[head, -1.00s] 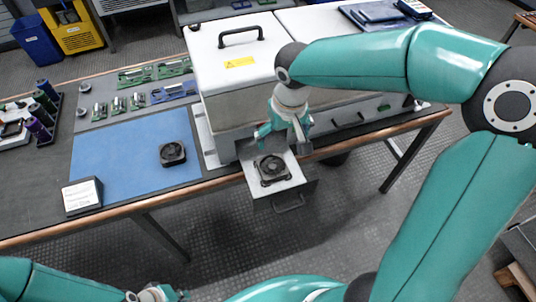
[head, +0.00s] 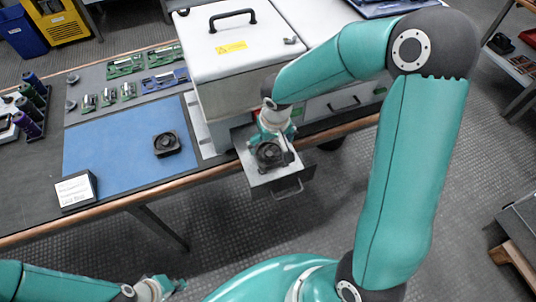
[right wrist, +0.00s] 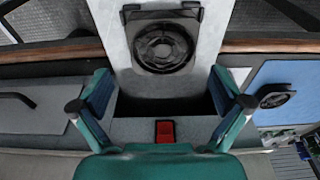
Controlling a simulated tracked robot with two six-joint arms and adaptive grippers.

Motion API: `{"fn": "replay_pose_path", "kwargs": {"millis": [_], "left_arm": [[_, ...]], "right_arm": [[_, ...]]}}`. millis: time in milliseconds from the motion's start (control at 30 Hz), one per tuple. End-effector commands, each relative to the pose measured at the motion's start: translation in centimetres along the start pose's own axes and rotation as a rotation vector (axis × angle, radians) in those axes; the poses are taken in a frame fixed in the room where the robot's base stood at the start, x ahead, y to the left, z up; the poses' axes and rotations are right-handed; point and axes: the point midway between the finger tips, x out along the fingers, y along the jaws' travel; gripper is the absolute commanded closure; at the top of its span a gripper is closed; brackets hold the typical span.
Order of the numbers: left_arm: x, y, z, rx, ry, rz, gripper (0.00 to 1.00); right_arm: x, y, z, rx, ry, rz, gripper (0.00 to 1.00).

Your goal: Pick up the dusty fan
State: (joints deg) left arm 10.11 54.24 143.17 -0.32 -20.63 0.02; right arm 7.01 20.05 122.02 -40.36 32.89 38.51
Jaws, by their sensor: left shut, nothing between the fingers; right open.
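A dark square fan (head: 268,154) sits on the pulled-out metal drawer (head: 258,179) at the front of the white cabinet; in the right wrist view the fan (right wrist: 163,47) lies flat near the top. Another dark fan (head: 167,144) lies on the blue mat (head: 115,150). I cannot tell from colour which is the dusty one. My right gripper (head: 274,146) is over the drawer and partly covers its fan. In the right wrist view its fingers (right wrist: 160,105) are spread wide, with the fan beyond them. My left gripper (head: 170,286) is shut and empty, low at the bottom.
The white cabinet (head: 222,50) with a black handle stands behind the drawer. A small white sign (head: 76,189) stands at the mat's front left. Green and blue circuit boards (head: 165,80) lie behind the mat. Floor is clear in front of the table.

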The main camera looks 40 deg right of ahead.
Motion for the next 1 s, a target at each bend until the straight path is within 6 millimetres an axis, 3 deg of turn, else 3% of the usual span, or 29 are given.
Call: {"fn": "replay_pose_path", "kwargs": {"millis": [300,633,933,1000], "left_arm": [[0.0,0.0,0.0,0.000,0.000,0.000,1.00],[0.0,0.0,0.0,0.000,0.000,0.000,1.00],[0.0,0.0,0.0,0.000,0.000,0.000,1.00],[0.0,0.0,0.0,0.000,0.000,0.000,1.00]], "right_arm": [[4.2,-0.3,0.5,-0.001,-0.003,0.001,0.00],[4.8,-0.3,0.4,0.000,0.000,-0.001,0.02],[4.8,-0.4,0.4,0.000,0.000,0.000,0.52],[4.8,-0.4,0.4,0.000,0.000,0.000,0.54]]}}
